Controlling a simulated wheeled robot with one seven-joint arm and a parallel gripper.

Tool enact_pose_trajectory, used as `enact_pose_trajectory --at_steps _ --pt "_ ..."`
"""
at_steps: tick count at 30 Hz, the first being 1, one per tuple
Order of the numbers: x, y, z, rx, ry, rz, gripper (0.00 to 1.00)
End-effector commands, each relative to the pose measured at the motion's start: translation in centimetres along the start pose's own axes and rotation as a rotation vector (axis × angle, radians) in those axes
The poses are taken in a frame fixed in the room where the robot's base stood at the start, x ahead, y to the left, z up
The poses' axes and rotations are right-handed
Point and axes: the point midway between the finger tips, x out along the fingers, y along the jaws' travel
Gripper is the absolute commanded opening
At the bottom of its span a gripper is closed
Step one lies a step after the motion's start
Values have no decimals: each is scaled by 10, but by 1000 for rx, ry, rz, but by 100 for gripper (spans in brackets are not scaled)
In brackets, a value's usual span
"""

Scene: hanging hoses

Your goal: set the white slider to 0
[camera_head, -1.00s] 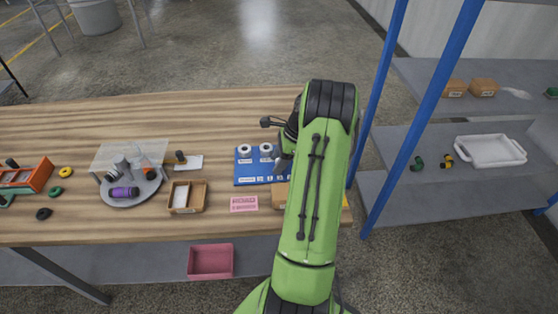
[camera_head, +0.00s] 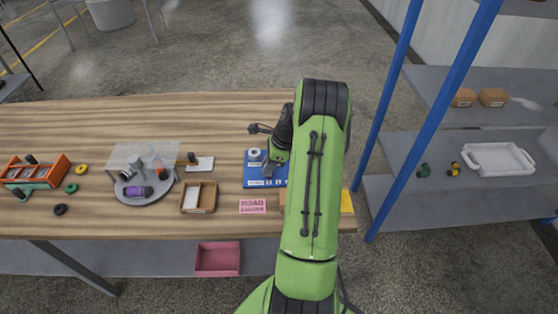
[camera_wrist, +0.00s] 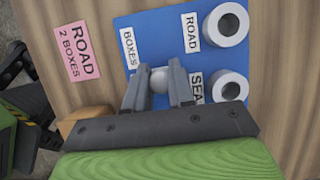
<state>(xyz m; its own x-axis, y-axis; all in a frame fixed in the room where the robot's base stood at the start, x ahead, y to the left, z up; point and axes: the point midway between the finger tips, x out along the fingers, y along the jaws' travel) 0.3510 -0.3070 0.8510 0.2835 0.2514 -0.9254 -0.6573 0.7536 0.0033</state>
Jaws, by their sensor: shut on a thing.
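A blue panel (camera_head: 252,180) lies on the wooden table, partly hidden by my arm in the head view. In the wrist view the panel (camera_wrist: 150,28) carries labels reading BOXES, ROAD and SEA. The white slider shows as a small pale knob (camera_wrist: 159,80) near the BOXES label. My gripper (camera_wrist: 159,70) is shut on this knob, with one finger on each side. Its scale and setting cannot be read. In the head view my gripper (camera_head: 271,167) is low over the panel, partly hidden by my arm.
Two thick white rings (camera_wrist: 226,24) (camera_wrist: 230,86) sit on the panel by ROAD and SEA. A pink sign (camera_wrist: 75,52) reads ROAD 2 BOXES. A wooden tray (camera_head: 198,197) and a round grey stand (camera_head: 146,200) are to the left. A blue-posted shelf (camera_head: 415,205) stands right.

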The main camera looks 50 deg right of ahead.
Motion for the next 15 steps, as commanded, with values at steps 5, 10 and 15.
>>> enact_pose_trajectory --at_steps 5,10,15 --pt "1 -1 5 -7 -7 -2 0" --pt "1 -1 5 -9 -7 -2 34" --pt "1 0 4 -7 -6 -2 49"
